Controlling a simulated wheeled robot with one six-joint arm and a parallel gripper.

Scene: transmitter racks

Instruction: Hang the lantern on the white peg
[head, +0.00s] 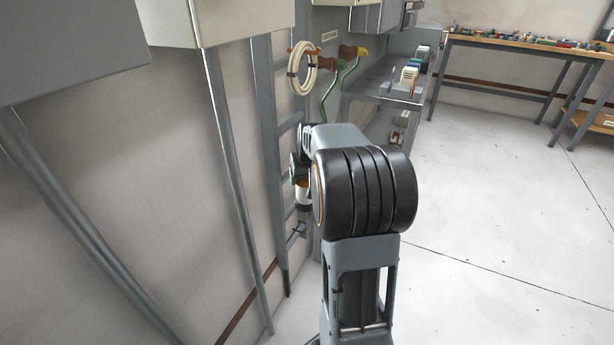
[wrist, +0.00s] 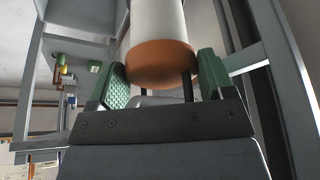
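A white cylinder with an orange end, which appears to be the lantern (wrist: 158,62), sits between the green finger pads of my gripper (wrist: 160,85) in the wrist view. The pads stand at both sides of its orange end and seem to touch it. A thin dark rod shows beside the right pad. In the head view a small part of the lantern (head: 303,194) shows at the left of my arm, which hides most of my gripper. I cannot make out a white peg in either view.
A cream cable coil (head: 302,70) and a green cable (head: 332,95) hang by the rack's side. Grey posts and cabinets line the wall at left. A shelf unit (head: 385,88) stands behind my arm, and a bench (head: 530,45) at the back. The floor at right is clear.

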